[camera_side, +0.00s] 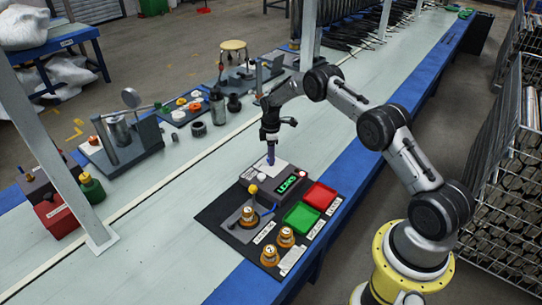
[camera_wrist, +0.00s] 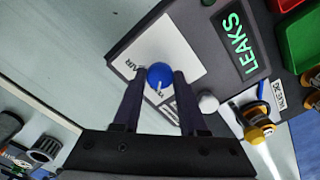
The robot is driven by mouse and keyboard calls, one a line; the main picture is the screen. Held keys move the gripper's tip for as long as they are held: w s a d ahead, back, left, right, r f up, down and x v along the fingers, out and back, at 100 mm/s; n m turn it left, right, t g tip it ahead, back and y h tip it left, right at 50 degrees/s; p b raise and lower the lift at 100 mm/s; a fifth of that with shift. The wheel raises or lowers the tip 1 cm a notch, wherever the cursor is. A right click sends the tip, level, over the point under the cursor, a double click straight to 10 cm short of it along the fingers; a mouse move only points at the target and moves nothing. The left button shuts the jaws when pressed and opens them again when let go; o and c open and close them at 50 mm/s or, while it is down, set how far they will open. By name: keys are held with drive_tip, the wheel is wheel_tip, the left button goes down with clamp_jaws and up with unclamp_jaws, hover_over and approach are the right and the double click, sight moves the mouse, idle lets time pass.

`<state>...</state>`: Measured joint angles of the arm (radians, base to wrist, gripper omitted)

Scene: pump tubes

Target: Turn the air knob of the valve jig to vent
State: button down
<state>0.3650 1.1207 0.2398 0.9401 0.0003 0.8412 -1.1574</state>
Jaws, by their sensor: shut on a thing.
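The valve jig (camera_side: 254,184) is a dark box on the black mat, with a green lit display (camera_wrist: 236,40) reading LEAKS. Its air knob (camera_wrist: 160,75) is a round blue knob with a white mark, on a white plate (camera_wrist: 185,45) labelled AIR. My gripper (camera_wrist: 161,80) is shut on the blue knob, one dark finger on each side. In the side view my gripper (camera_side: 271,160) points straight down onto the jig's plate, and the knob is hidden there. The plate's other position labels are partly covered by my fingers, and I cannot read the knob's setting.
A red tray (camera_side: 320,196) and green tray (camera_side: 301,217) lie to the right. Brass-coloured numbered parts (camera_side: 270,256) stand on the mat's front. The belt left of the mat is clear.

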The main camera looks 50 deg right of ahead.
idle(0.4)
drive_tip(key=shift+c, duration=2.3)
unclamp_jaws()
drive_tip(key=shift+r, duration=0.1)
wheel_tip(320, 180, up, 14)
